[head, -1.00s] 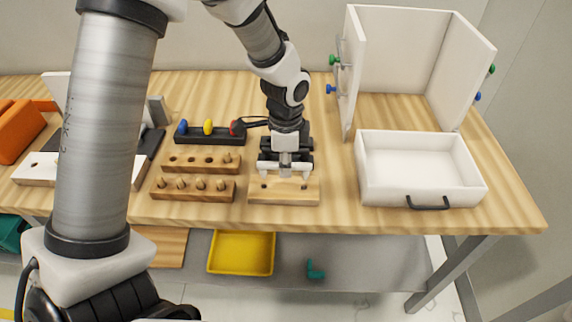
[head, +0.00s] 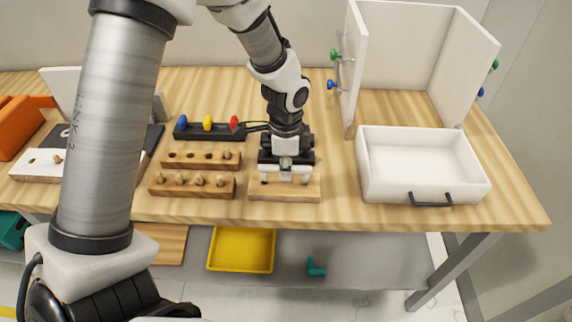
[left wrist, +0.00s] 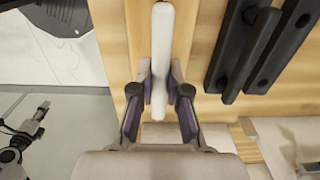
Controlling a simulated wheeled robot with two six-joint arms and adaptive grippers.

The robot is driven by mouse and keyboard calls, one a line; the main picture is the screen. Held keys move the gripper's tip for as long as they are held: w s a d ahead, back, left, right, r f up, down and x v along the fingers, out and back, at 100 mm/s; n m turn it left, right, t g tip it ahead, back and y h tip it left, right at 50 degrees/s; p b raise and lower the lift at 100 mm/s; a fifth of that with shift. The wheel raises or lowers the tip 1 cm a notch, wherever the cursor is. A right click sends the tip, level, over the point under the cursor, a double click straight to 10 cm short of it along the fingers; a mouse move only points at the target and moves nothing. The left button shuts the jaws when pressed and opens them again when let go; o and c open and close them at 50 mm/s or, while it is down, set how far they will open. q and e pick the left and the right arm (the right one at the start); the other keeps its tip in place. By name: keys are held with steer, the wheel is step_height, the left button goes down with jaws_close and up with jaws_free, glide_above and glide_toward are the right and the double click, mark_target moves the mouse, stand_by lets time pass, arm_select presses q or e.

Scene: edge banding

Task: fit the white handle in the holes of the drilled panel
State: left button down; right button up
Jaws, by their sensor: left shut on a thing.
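My left gripper (head: 286,163) is shut on the white handle (head: 285,173), pointing down over the pale wooden drilled panel (head: 285,192). The handle lies along the panel's length, with its two legs down at its ends. The leg tips meet the panel or hang just above it near the holes; I cannot tell whether they are inside. In the left wrist view the white handle (left wrist: 160,60) stands upright in the picture between the fingers of the gripper (left wrist: 160,95), and its legs are hidden.
Two brown racks with pegs (head: 192,186) and a black block with coloured knobs (head: 208,130) stand to the left. A white drawer (head: 372,196) and an open white cabinet (head: 465,60) are to the right. A yellow tray (head: 241,250) lies below the table.

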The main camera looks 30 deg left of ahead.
arm_select(q)
steer(key=shift+f, duration=0.1)
stand_by(0.7)
steer(key=shift+f, duration=0.85)
stand_by(0.9)
steer(key=c, duration=1.1)
jaws_free()
step_height(320, 180, up, 5)
steer(key=p, duration=0.5)
steer(key=shift+r, duration=0.1)
